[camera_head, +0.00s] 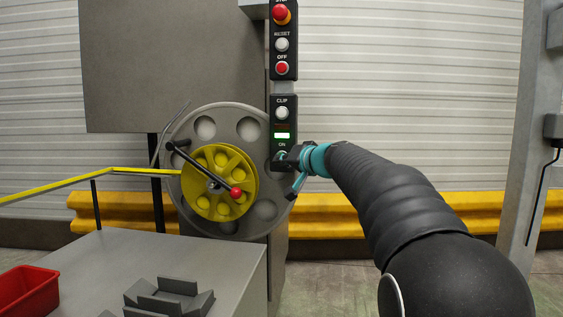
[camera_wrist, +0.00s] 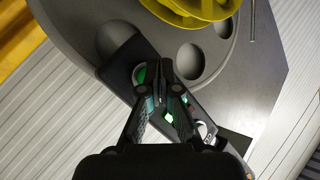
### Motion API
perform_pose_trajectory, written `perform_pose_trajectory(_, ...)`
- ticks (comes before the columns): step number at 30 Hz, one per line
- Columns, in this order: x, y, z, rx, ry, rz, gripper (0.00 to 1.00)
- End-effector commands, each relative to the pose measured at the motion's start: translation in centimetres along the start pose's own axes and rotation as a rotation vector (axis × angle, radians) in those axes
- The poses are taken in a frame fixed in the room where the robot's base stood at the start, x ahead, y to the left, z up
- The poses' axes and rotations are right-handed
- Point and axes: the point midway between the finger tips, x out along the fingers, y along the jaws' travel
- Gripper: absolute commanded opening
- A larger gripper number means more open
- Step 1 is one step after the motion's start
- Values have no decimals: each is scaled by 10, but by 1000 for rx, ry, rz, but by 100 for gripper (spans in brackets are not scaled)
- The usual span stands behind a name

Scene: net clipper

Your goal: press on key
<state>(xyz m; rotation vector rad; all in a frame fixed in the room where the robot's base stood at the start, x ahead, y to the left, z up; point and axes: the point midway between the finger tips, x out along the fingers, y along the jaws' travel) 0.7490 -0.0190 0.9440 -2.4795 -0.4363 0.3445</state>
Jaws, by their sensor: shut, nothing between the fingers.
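The ON key, a green round button in a pale ring (camera_wrist: 140,75), sits at the lower end of the black control panel (camera_head: 283,104). In the head view my gripper (camera_head: 284,159) covers most of this key, just under the ON label. In the wrist view my gripper (camera_wrist: 161,66) is shut and empty, its fingertips just beside the green button and partly over its edge. I cannot tell whether the tips touch the button or the panel face.
Above the key are a lit green indicator (camera_head: 282,136), the white CLIP button (camera_head: 282,113), red OFF (camera_head: 282,68), white RESET (camera_head: 282,44) and a red stop knob (camera_head: 281,14). A grey wheel with a yellow hub (camera_head: 222,183) stands left. A red bin (camera_head: 27,291) sits front left.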

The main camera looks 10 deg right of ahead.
Motion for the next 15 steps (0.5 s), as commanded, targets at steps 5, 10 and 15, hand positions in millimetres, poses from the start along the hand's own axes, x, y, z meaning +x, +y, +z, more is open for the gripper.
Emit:
perform_pose_trajectory(5,-4,-3,4,0,0,0,0)
perform_pose_trajectory(10,-4,-3,3,0,0,0,0)
perform_pose_trajectory(15,-6,-4,5,-1,0,-1,0)
